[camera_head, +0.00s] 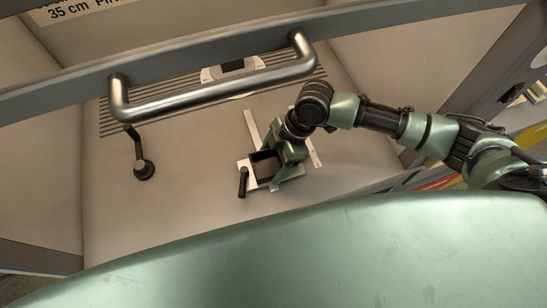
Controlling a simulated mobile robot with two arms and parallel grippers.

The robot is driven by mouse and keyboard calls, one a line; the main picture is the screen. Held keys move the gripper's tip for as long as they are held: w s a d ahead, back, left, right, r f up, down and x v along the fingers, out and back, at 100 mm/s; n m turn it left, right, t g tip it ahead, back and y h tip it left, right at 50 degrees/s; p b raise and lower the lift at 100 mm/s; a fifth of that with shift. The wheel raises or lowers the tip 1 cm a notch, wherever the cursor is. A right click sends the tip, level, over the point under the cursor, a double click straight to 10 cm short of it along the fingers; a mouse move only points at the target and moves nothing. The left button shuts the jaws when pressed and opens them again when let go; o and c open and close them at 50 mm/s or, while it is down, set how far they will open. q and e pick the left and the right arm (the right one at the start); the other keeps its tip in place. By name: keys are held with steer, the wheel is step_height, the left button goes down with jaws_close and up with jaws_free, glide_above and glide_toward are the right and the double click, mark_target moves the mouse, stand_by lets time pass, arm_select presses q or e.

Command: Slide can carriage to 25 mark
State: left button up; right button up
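The carriage (263,166) appears as a small pale block with a dark square opening, with a black upright handle (243,182) at its left front. It sits on the beige floor of the bay, by a pale scale strip (251,126) that runs back from it. The marks are too small to read. My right gripper (283,165) is down at the carriage's right side, close to or touching it. Its fingers overlap the carriage, so I cannot tell whether they grip it. No can is clearly visible. My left gripper is out of view.
A thick metal bar handle (215,88) crosses above the bay on a grey frame rail. A black lever on a round base (143,168) stands to the left. A vent grille with a white dial (232,70) lies behind. Floor between lever and carriage is clear.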

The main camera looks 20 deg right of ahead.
steer(key=shift+w, duration=0.1)
jaws_close()
steer(key=shift+w+b, duration=0.75)
steer(key=shift+w, duration=2)
steer(key=shift+w+a+b, duration=0.15)
steer(key=shift+w+b, duration=1)
steer(key=shift+w, duration=1.9)
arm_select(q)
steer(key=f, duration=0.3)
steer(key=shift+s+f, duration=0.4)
arm_select(e)
steer(key=o, duration=0.6)
jaws_free()
steer(key=shift+s, duration=0.1)
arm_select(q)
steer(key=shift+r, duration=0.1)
arm_select(e)
steer(key=shift+r, duration=0.1)
arm_select(q)
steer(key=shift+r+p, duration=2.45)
steer(key=shift+p, duration=0.1)
arm_select(e)
steer(key=shift+v, duration=2.95)
